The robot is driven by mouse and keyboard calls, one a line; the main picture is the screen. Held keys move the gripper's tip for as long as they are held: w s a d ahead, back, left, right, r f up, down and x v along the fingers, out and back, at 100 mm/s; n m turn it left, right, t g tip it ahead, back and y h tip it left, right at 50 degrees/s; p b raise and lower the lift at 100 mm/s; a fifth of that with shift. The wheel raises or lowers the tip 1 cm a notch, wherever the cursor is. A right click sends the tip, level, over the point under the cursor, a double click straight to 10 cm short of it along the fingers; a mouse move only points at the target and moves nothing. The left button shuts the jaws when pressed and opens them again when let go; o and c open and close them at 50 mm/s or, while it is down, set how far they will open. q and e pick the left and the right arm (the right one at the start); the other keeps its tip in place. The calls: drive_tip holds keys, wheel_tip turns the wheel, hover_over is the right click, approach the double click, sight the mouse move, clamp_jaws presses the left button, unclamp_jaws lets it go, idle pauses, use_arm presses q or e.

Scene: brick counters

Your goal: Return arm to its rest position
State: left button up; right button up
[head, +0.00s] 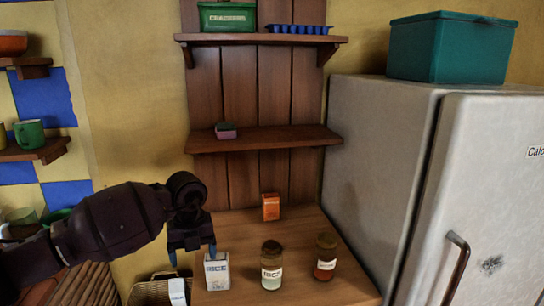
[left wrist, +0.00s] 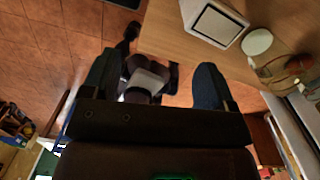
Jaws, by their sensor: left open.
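My left arm comes in from the left in the head view. Its gripper (head: 193,256) points down, open and empty, just above and left of the white rice box (head: 217,271) on the wooden counter (head: 240,231). In the left wrist view the two fingers of the left gripper (left wrist: 157,74) are spread apart with nothing held between them. A white-topped box (left wrist: 216,22) stands beyond the fingers there, apart from them. My right gripper does not show.
A rice jar (head: 271,266), a red-filled jar (head: 326,257) and an orange box (head: 271,207) stand on the counter. A wooden shelf (head: 270,139) hangs above. The fridge (head: 376,150) bounds the right side. A basket (head: 150,291) sits below the gripper at left.

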use_arm(q)
drive_tip(key=w+a+r+n+y, duration=0.1)
drive_tip(key=a+r+n, duration=0.15)
drive_tip(key=a, duration=0.95)
drive_tip(key=s+d+f+t+h, duration=0.2)
drive_tip(key=s+d+f+h, duration=0.6)
drive_tip(key=s+f+h, duration=0.5)
drive_tip(key=s+a+f+n+t+y, duration=0.3)
drive_tip(key=s+a+f+n+y, duration=0.1)
drive_tip(key=s+a+n, duration=0.3)
drive_tip(key=s+a+f+n+t+y, duration=0.2)
drive_tip(key=s+a+f+n+y, duration=0.15)
drive_tip(key=s+a+n, duration=0.45)
drive_tip(key=s+a+f+n+t+y, duration=0.3)
drive_tip(key=s+a+n+y, duration=0.15)
drive_tip(key=a, duration=0.55)
drive_tip(key=d+f+n, duration=0.3)
drive_tip(key=d+n, duration=0.1)
drive_tip(key=d, duration=0.6)
drive_tip(key=d+f+n+t, duration=0.1)
drive_tip(key=d+n, duration=0.3)
drive_tip(key=d, duration=0.5)
drive_tip(key=shift+d+f+n, duration=0.35)
drive_tip(key=shift+f+n, duration=0.05)
drive_tip(key=shift+f, duration=0.5)
